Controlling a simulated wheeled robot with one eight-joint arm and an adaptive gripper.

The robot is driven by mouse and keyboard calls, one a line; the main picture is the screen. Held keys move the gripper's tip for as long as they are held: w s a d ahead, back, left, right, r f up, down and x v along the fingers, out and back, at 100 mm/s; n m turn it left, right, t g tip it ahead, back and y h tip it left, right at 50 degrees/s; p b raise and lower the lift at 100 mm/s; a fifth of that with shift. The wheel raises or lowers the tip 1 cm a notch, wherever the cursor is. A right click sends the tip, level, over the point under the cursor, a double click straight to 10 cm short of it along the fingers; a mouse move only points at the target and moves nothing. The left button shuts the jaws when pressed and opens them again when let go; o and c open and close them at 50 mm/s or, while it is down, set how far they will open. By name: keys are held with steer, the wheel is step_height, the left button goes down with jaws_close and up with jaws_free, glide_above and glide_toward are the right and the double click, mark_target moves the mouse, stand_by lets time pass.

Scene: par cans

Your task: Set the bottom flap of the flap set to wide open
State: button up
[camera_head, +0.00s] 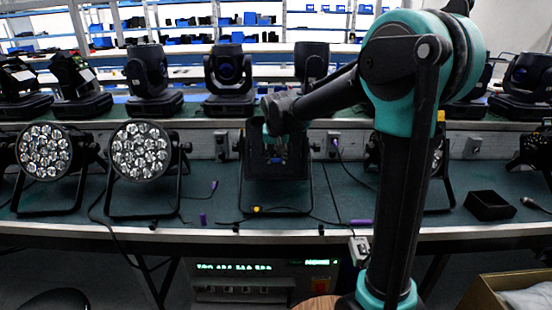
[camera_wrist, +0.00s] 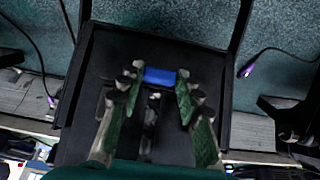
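The flap set (camera_head: 298,168) is a black square frame on the middle fixture on the bench, partly hidden behind my arm. In the wrist view, its dark panel (camera_wrist: 105,52) fills the middle, seen upside down relative to the head view. A blue piece (camera_wrist: 160,76) lies across the panel. My gripper (camera_wrist: 160,84) is over the panel with its two fingers apart, one near each end of the blue piece. I cannot tell whether they touch it. The edges of the separate flaps are too dark to tell apart, so the bottom flap's angle is unclear.
Two lit-face par cans (camera_head: 143,151) stand left of the flap set. Another fixture is partly behind my arm at right. A black open box (camera_head: 489,205) sits at the bench's right. Cables and a purple connector (camera_head: 203,219) lie along the front. Moving-head lights (camera_head: 228,76) line the back shelf.

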mark_target(276, 170)
steer(key=shift+s, duration=0.1)
steer(key=shift+c, duration=0.2)
steer(key=shift+s+f+t, duration=0.2)
steer(key=shift+s+t, duration=0.8)
steer(key=shift+t, duration=0.6)
steer(key=shift+s+f+t, duration=0.5)
steer(key=shift+s+t, duration=0.15)
steer(key=shift+t, duration=0.65)
steer(key=shift+s+f+t, duration=0.55)
steer(key=shift+s+t, duration=0.05)
steer(key=shift+t, duration=0.7)
steer(key=shift+s+f+t, duration=0.5)
steer(key=shift+s+t, duration=0.15)
steer(key=shift+t, duration=0.65)
steer(key=o, duration=0.9)
steer(key=shift+s, duration=0.1)
